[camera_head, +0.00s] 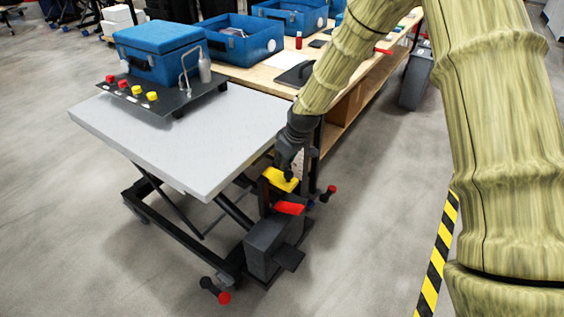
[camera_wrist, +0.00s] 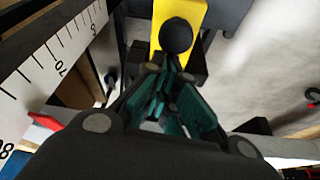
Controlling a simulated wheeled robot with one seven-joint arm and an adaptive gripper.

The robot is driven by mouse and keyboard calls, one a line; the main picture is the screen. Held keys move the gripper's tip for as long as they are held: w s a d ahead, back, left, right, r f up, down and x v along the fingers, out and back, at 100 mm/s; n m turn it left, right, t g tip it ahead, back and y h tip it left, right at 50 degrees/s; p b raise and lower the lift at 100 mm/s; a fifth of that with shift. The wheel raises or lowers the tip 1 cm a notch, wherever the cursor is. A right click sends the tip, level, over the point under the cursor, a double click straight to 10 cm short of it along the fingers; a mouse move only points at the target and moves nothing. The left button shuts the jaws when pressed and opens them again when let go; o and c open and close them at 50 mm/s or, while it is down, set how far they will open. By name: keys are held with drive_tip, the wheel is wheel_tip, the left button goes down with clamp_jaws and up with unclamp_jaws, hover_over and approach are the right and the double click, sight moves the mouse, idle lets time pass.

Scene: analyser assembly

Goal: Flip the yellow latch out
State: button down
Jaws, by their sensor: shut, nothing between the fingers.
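The yellow latch (camera_head: 280,179) sits on the dark mechanism at the near right corner of the grey lift table (camera_head: 190,135). In the wrist view the latch (camera_wrist: 190,14) is a yellow plate at the top, partly covered by a dark round knob (camera_wrist: 176,36). My gripper (camera_head: 288,174) points down at the latch from above. In the wrist view my gripper (camera_wrist: 163,72) is shut with nothing between its fingers, and its tips lie close to the knob and latch. I cannot tell whether they touch.
A red pedal (camera_head: 290,208) is below the latch on a dark box (camera_head: 266,248). A red-tipped lever (camera_head: 328,193) sticks out to the right. A ruler (camera_wrist: 50,50) runs along the left of the wrist view. A wooden workbench (camera_head: 262,75) stands behind.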

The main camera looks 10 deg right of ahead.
drive_tip(key=p+v, duration=0.6)
drive_tip(key=v, duration=0.3)
drive_tip(key=shift+r, duration=0.25)
drive_tip(key=s+f+m+g+p, duration=0.2)
drive_tip(key=s+f+m, duration=0.2)
drive_tip(key=s+f, duration=1.7)
drive_tip(key=s+d+f+m+h, duration=0.1)
drive_tip(key=s+f, duration=0.1)
drive_tip(key=s, duration=1)
drive_tip(key=s+d+f+m+g+h+p, duration=0.1)
drive_tip(key=s+d+m, duration=0.1)
drive_tip(key=s, duration=1.1)
drive_tip(key=shift+s+f, duration=0.25)
drive_tip(key=shift+f, duration=0.15)
